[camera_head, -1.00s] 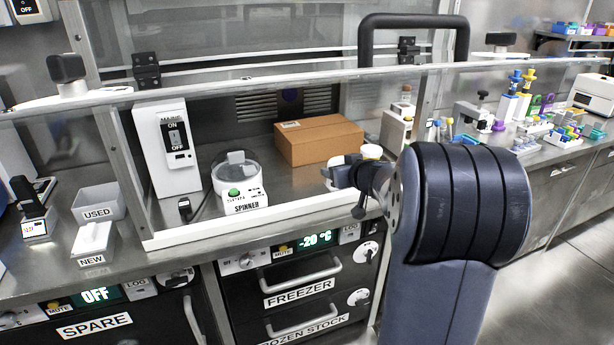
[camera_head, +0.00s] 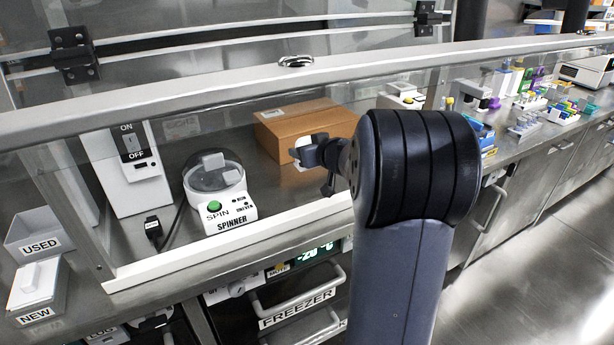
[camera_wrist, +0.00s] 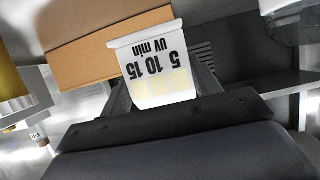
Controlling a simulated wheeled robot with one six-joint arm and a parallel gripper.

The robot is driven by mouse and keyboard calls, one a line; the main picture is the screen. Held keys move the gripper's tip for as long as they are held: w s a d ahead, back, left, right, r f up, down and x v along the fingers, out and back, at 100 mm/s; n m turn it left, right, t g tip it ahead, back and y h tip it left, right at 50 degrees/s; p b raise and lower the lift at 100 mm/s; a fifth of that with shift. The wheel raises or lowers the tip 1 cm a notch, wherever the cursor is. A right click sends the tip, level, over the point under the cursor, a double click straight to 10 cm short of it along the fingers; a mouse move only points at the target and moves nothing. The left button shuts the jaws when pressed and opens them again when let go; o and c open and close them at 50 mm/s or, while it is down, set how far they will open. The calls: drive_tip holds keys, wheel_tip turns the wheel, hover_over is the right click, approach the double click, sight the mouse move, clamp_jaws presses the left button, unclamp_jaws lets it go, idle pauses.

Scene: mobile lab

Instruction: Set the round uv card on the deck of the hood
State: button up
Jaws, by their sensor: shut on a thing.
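The UV card (camera_wrist: 160,68) is white, printed "5 10 15 UV min" with pale yellow patches. In the wrist view it looks straight-sided rather than round. My gripper (camera_wrist: 165,92) is shut on it, a dark finger at each side. In the head view my gripper (camera_head: 318,153) holds the card, a small white patch (camera_head: 301,145), in front of the cardboard box. The hood's grey metal deck (camera_head: 272,188) lies below and around it. I cannot tell the card's exact height above the deck.
The cardboard box (camera_head: 295,127) stands on the deck behind my gripper. The spinner (camera_head: 225,213) and a white ON/OFF switch unit (camera_head: 128,170) stand to the left. The deck between spinner and gripper is clear. The hood's front sill (camera_head: 180,266) and glass rail (camera_head: 240,78) border the opening.

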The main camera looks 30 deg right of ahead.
drive_tip(key=shift+f+b, duration=1.7)
drive_tip(key=shift+f, duration=1.1)
drive_tip(key=shift+r, duration=0.1)
drive_tip(key=o, duration=1)
drive_tip(key=shift+c, duration=0.2)
drive_tip(key=shift+s+r, duration=0.1)
drive_tip(key=shift+r, duration=0.05)
drive_tip(key=p+v, duration=0.4)
drive_tip(key=v, duration=0.6)
drive_tip(key=shift+s+r, duration=0.2)
drive_tip(key=shift+s, duration=0.1)
drive_tip(key=shift+s+r, duration=0.1)
drive_tip(key=shift+s, duration=0.45)
